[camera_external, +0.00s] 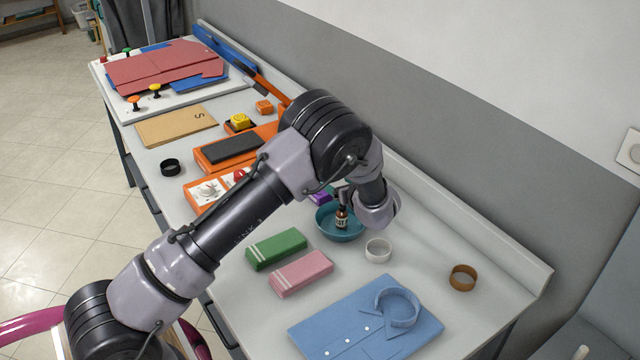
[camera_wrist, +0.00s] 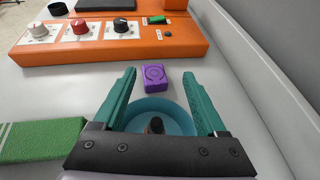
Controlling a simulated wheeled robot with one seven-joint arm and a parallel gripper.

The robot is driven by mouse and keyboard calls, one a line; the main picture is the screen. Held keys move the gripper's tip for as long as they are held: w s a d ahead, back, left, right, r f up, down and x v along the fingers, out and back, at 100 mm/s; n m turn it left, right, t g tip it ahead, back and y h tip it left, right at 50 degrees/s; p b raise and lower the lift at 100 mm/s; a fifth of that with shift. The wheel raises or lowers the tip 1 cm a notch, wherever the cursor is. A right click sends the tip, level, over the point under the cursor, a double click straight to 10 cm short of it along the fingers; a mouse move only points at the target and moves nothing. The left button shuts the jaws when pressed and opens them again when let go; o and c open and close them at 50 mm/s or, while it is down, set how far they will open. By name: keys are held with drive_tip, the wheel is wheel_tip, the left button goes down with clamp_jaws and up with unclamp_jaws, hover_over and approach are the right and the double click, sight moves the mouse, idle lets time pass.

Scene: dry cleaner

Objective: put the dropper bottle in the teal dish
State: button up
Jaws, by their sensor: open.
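The dropper bottle (camera_external: 342,217) is small and brown with a pale label and a dark top. It stands about upright inside the teal dish (camera_external: 325,222), a round bowl on the white counter. In the wrist view the bottle's dark top (camera_wrist: 156,125) shows over the dish (camera_wrist: 178,108). My gripper (camera_wrist: 159,74) is open, its two teal fingers spread wide on either side of the dish and bottle. No finger visibly touches the bottle. In the external view my wrist is right beside the dish, and the fingers are mostly hidden.
A purple block (camera_wrist: 154,78) sits just beyond the dish. A white ring-shaped cup (camera_external: 378,250) stands close in front. Green (camera_external: 276,249) and pink (camera_external: 300,272) folded cloths, a blue shirt (camera_external: 365,322) and a brown cup (camera_external: 463,278) lie nearby. Orange control panels (camera_wrist: 110,40) stand behind.

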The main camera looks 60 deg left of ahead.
drive_tip(key=s+d+r+n+h, duration=0.25)
drive_tip(key=s+d+r, duration=0.2)
drive_tip(key=r, duration=0.35)
drive_tip(key=s+d+r+n+h, duration=0.1)
drive_tip(key=s+d+r+n, duration=0.25)
drive_tip(key=s+r, duration=0.35)
drive_tip(key=s+d+r+n+h, duration=0.1)
drive_tip(key=s+d+r+n, duration=0.25)
drive_tip(key=r, duration=0.55)
drive_tip(key=s+d+r+n+t+h, duration=0.2)
drive_tip(key=s+d, duration=0.5)
drive_tip(key=s, duration=0.5)
drive_tip(key=s+d+r+n+t+h, duration=0.2)
drive_tip(key=s+d+r+n+h, duration=0.2)
drive_tip(key=s, duration=0.7)
drive_tip(key=shift+s+d+r+t+h, duration=0.35)
drive_tip(key=shift+d+r, duration=1.05)
drive_tip(key=shift+d, duration=0.7)
drive_tip(key=shift+n, duration=0.25)
